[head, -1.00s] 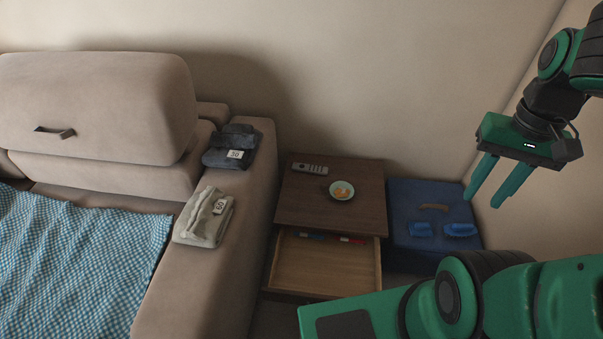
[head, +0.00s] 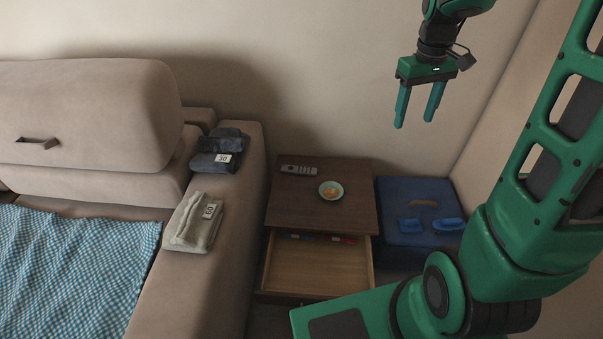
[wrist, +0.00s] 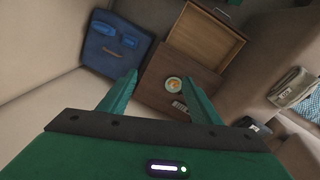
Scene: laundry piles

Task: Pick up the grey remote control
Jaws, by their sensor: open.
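The grey remote control (head: 299,170) lies flat on the back left of the brown side table's top (head: 330,215). In the wrist view the remote (wrist: 180,107) is partly hidden behind the right finger. My gripper (head: 414,124) is open and empty, in the air well above and to the right of the remote, with its fingers pointing down. The wrist view shows its two fingers (wrist: 160,78) spread, with the table beyond them.
A small bowl (head: 331,190) stands on the table near the remote. The table's drawer (head: 318,266) is pulled open. A blue box (head: 390,235) with blue items stands to the right. Folded clothes, dark (head: 208,162) and light (head: 184,245), lie on the sofa arm (head: 235,240).

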